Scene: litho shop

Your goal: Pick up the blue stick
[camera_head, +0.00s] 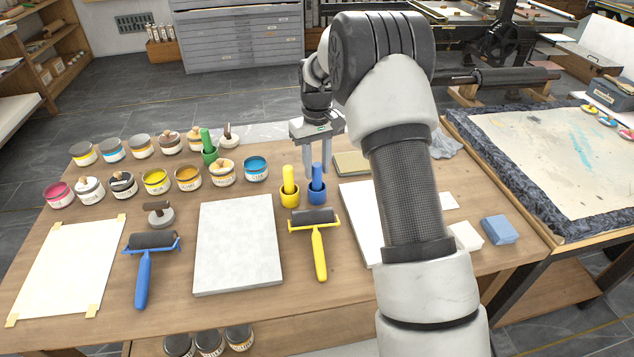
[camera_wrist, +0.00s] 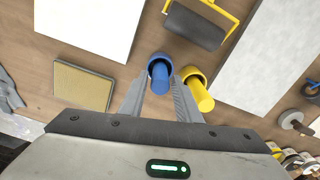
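The blue stick (camera_head: 316,178) stands upright in a small blue cup (camera_head: 317,194) on the wooden table. My gripper (camera_head: 317,166) points down just above that cup with its two fingers apart. In the wrist view the blue stick (camera_wrist: 159,78) shows between the fingers, with the blue cup (camera_wrist: 154,61) around its lower end. A gap shows on each side of the stick, so my gripper is open and not closed on it. How far down the fingertips reach along the stick is hard to tell.
A yellow cup with a yellow stick (camera_head: 289,180) stands close on the left. A green stick (camera_head: 207,140), several ink jars (camera_head: 188,178), a yellow-handled roller (camera_head: 317,232) and a pale slab (camera_head: 238,245) are on the table. A tan block (camera_head: 351,163) lies to the right.

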